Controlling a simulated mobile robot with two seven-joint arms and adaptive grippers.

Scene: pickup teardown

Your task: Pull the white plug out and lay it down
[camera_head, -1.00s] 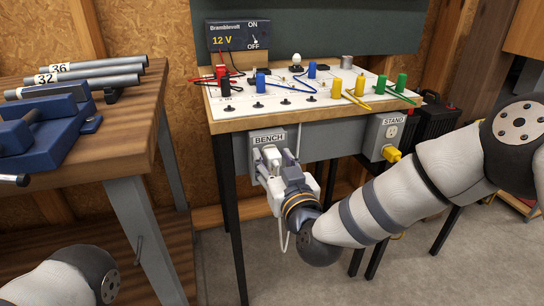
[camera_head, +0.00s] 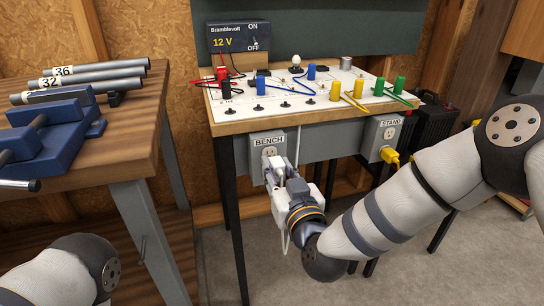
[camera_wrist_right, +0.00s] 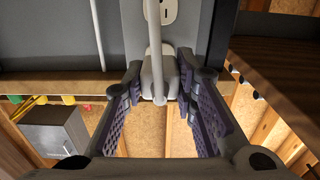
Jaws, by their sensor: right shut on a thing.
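The white plug (camera_wrist_right: 157,75) sits between the fingertips of my right gripper (camera_wrist_right: 158,82), which is shut on it. A white cord runs from the plug. In the head view my right gripper (camera_head: 279,178) is just in front of the BENCH outlet (camera_head: 269,153) and mostly hides the plug. The outlet's upper socket shows bare in the wrist view (camera_wrist_right: 166,12). The plug lies over the lower part of the outlet there; I cannot tell whether its prongs are in the socket. My left gripper is out of view.
A yellow plug (camera_head: 390,156) is at the STAND outlet (camera_head: 386,132) to the right. The test bench (camera_head: 240,124) is above my gripper. A wooden table (camera_head: 130,143) with a blue vise (camera_head: 55,140) stands at left. Grey floor (camera_head: 222,255) is open below.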

